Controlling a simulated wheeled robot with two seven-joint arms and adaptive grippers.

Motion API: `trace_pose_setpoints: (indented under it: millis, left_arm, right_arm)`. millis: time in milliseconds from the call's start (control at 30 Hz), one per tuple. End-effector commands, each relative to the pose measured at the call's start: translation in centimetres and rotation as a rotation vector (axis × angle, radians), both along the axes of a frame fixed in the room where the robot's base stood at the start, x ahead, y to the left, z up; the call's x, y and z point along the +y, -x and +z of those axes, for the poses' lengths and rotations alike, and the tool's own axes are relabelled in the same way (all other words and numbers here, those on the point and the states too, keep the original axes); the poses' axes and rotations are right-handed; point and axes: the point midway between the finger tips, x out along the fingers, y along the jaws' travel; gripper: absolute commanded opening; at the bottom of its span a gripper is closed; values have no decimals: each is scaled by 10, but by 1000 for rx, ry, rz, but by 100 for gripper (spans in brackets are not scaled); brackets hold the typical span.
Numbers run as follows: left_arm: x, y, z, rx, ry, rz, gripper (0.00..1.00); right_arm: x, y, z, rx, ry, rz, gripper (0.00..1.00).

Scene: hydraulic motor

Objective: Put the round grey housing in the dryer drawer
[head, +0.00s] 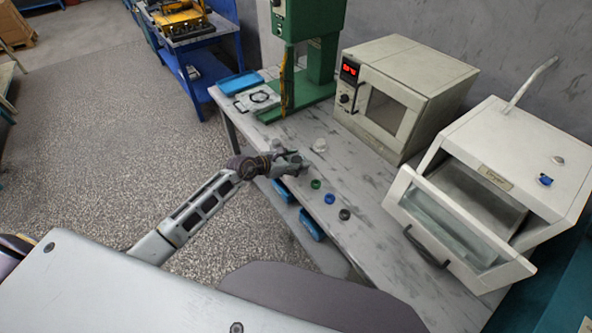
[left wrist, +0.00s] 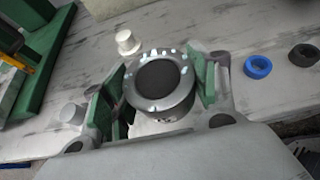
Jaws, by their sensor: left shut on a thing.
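The round grey housing (left wrist: 163,92) is a short cylinder with a dark round centre and a bright, notched rim. My left gripper (left wrist: 158,86) is shut on it, with a green finger pad on each side. In the head view my left gripper (head: 296,161) is over the near edge of the workbench, and the housing is hard to make out there. The dryer (head: 545,150) stands at the right end of the bench. Its drawer (head: 448,222), with a glass front and dark handle, is pulled open towards me. My right gripper is not in view.
A green ring (head: 316,184), a blue ring (head: 330,198) and a black ring (head: 345,214) lie between gripper and dryer. A small white part (head: 320,145) stands beyond the gripper. A cream oven (head: 405,90) and green press (head: 310,55) stand behind. Blue bins (head: 310,225) sit below the benchtop.

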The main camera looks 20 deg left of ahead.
Motion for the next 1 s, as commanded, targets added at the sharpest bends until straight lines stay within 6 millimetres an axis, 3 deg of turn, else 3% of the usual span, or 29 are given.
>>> trace_pose_setpoints:
  millis: [467, 800, 1000]
  left_arm:
    - [0, -1, -6, -3, 1, 0, 0]
    - [0, -1, -37, -1, 2, 2, 0]
    - [0, -1, -42, -3, 0, 1, 0]
  right_arm:
    - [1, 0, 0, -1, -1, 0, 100]
    - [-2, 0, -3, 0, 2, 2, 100]
    - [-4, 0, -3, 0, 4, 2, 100]
